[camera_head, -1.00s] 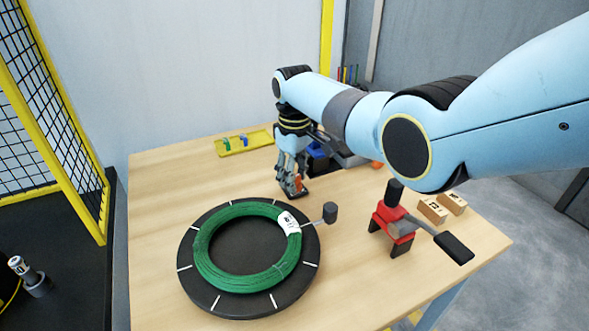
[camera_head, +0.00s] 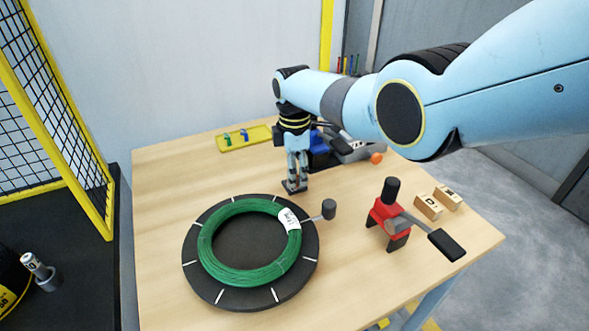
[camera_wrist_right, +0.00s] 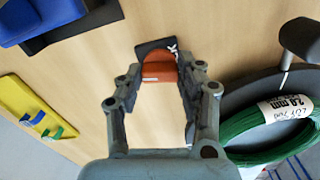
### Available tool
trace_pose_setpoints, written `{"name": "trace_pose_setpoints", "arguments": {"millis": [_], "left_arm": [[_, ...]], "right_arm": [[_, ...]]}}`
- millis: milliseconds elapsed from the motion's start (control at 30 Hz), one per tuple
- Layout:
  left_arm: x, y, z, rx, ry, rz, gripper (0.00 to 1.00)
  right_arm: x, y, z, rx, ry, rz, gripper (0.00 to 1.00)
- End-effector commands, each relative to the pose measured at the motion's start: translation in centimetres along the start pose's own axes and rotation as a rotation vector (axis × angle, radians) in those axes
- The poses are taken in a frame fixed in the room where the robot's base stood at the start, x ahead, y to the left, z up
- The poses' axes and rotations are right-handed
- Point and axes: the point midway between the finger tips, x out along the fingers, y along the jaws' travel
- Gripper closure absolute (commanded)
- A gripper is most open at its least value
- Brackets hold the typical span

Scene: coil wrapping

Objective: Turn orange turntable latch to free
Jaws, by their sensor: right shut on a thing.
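The orange latch (camera_wrist_right: 160,70) sits on a small dark base plate with white lettering, partly hidden, in the right wrist view. In the head view the dark base plate (camera_head: 293,187) shows behind the turntable, and the orange part is hidden by the fingers. My right gripper (camera_head: 297,178) points down over it, its fingers on both sides of the latch and shut on it. The black turntable (camera_head: 190,265) with white marks carries a green wire coil (camera_head: 213,262) with a white label. A dark-knobbed handle (camera_head: 329,209) sticks out at its right. My left gripper is out of view.
A red clamp-like tool (camera_head: 385,212) with a black handle stands right of the turntable, near two wooden blocks (camera_head: 428,207). The table's left side is clear.

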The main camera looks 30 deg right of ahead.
Motion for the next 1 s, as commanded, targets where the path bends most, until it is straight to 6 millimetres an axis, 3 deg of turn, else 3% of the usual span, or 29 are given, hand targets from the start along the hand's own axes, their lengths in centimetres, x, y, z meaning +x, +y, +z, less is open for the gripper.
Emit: {"name": "trace_pose_setpoints", "arguments": {"millis": [400,967,1000], "left_arm": [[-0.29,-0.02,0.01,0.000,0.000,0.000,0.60],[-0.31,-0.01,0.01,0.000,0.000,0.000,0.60],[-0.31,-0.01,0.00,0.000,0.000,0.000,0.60]], "right_arm": [[-0.15,0.12,-0.13,-0.200,0.002,0.003,0.96],[-0.14,0.13,-0.13,-0.232,0.002,0.004,0.96],[-0.14,0.13,-0.13,-0.232,0.002,0.004,0.62]]}}
